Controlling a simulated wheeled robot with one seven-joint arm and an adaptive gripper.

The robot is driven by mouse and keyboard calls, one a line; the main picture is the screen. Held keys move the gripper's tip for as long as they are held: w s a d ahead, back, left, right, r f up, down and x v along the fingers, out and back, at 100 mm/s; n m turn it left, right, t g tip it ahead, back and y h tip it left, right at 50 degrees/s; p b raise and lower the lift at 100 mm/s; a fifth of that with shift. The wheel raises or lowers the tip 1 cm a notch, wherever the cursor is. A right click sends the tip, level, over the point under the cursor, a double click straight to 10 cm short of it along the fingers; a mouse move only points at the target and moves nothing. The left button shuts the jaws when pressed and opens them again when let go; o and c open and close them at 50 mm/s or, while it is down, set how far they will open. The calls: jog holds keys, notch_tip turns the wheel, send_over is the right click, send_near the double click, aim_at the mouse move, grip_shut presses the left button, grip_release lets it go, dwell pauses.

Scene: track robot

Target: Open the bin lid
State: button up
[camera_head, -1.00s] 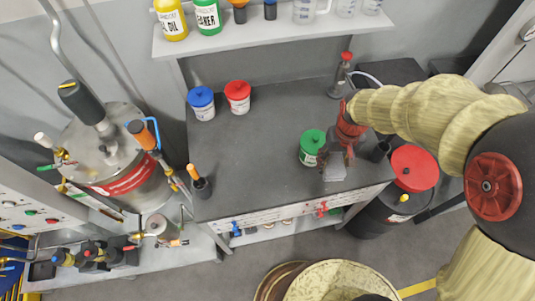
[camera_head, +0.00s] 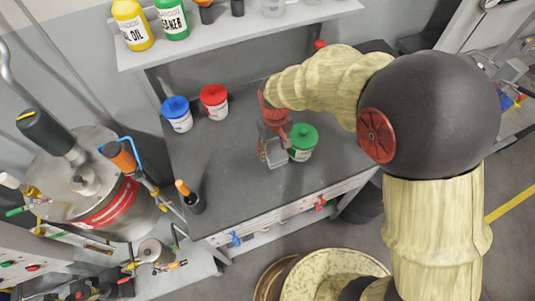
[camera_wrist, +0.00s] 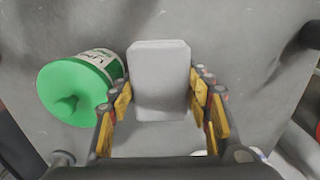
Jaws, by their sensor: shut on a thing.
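My gripper (camera_head: 273,150) is over the bench, just left of the green-lidded tub (camera_head: 302,146). It is shut on a light grey block, which is between the yellow-padded fingers in the wrist view (camera_wrist: 158,82). The green tub also shows left of the block in the wrist view (camera_wrist: 78,92). The black bin (camera_head: 364,207) stands right of the bench, mostly hidden behind my arm. Its red lid is not visible now. I cannot tell whether the block touches the bench.
A blue-lidded tub (camera_head: 177,115) and a red-lidded tub (camera_head: 214,102) stand at the bench's back left. A dark cup with an orange-handled tool (camera_head: 188,197) is at the left edge. The bench (camera_head: 222,165) is clear between them and my gripper. Bottles stand on the shelf (camera_head: 240,30) above.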

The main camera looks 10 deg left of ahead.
jog(key=f, duration=0.1)
jog(key=w+a+f, duration=0.1)
jog(key=f, duration=0.1)
jog(key=w+a+f, duration=0.1)
jog(key=shift+w+f+b, duration=0.2)
jog(key=shift+b, duration=0.15)
jog(key=shift+w+a+f+b, duration=0.1)
jog(key=shift+f+b, duration=0.15)
jog(key=shift+f, duration=0.55)
jog(key=shift+w+a+f+b, duration=0.1)
jog(key=shift+f+b, duration=0.1)
jog(key=shift+f, duration=0.6)
jog(key=shift+f, duration=0.1)
jog(key=shift+f, duration=0.1)
jog(key=o, duration=1.2)
notch_tip(320, 180, up, 12)
jog(key=shift+r+p, duration=0.2)
jog(key=shift+p, duration=1)
